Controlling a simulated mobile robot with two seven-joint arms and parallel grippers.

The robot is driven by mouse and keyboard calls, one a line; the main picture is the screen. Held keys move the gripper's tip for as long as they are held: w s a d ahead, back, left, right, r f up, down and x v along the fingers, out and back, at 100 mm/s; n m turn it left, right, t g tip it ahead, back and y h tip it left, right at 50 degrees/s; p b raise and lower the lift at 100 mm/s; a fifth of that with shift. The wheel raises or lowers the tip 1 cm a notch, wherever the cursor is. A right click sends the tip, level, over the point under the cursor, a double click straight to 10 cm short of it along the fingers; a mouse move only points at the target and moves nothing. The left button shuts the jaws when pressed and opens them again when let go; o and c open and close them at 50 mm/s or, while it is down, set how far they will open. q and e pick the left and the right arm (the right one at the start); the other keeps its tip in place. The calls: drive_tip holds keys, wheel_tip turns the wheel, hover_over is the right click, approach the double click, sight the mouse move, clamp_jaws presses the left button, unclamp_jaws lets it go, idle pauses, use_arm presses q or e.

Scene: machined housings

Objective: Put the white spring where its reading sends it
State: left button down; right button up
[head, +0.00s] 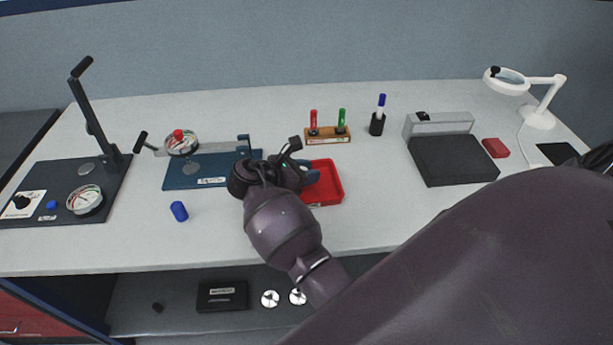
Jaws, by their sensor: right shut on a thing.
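My right gripper (308,174) is over the left part of the red tray (333,188), near the right end of the blue gauge fixture (212,181). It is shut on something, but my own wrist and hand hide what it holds. I cannot make out the white spring anywhere in the head view. The blue fixture carries a round dial (187,146) with a red knob, too small to read. A dark lever press (100,160) with a second dial (85,200) stands at the left. My left gripper is not in view.
A blue cylinder (179,211) lies on the table before the fixture. The left front is mostly clear.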

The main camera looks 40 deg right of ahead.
drive_tip(key=shift+f, duration=0.7)
drive_tip(key=shift+f, duration=0.1)
drive_tip(key=o, duration=0.9)
